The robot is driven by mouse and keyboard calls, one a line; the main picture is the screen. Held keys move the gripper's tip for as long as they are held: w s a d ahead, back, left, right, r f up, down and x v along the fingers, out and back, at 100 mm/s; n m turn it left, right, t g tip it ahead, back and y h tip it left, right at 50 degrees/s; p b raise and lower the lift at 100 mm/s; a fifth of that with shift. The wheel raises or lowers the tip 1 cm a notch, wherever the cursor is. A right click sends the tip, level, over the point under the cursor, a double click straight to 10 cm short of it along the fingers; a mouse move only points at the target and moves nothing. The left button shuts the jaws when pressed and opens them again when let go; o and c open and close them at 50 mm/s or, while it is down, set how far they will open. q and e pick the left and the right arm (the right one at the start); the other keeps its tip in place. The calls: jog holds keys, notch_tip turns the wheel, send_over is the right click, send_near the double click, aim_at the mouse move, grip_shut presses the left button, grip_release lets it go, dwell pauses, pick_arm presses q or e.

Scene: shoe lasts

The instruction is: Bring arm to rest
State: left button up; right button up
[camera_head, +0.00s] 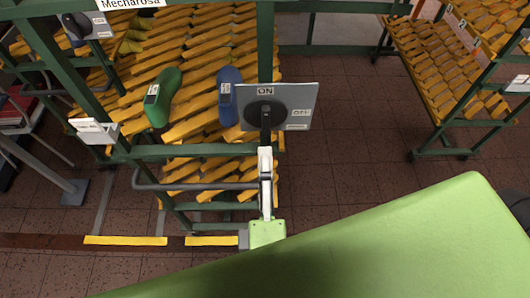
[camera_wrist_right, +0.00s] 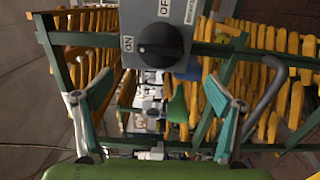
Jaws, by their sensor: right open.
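My right gripper (camera_head: 265,163) is at the end of my green arm and in front of a grey switch panel (camera_head: 300,97). The panel carries a round black knob (camera_head: 264,112) and ON and OFF labels. In the right wrist view the gripper's two teal and grey fingers (camera_wrist_right: 157,101) are spread wide with nothing between them. The knob (camera_wrist_right: 161,45) shows ahead, above the fingers, with the panel (camera_wrist_right: 187,12) around it. The gripper appears apart from the knob, though the gap is hard to judge. My left gripper is not in view.
A green-framed rack (camera_head: 195,151) with yellow slats stands behind the panel. A green shoe last (camera_head: 163,97) and a blue one (camera_head: 229,95) lie on it. Another slatted rack (camera_head: 437,75) stands at the right. Brown tiled floor (camera_head: 345,130) is free between them.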

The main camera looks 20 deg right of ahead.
jog(key=shift+s+a, duration=0.1)
jog(key=shift+s, duration=0.15)
dwell(0.3)
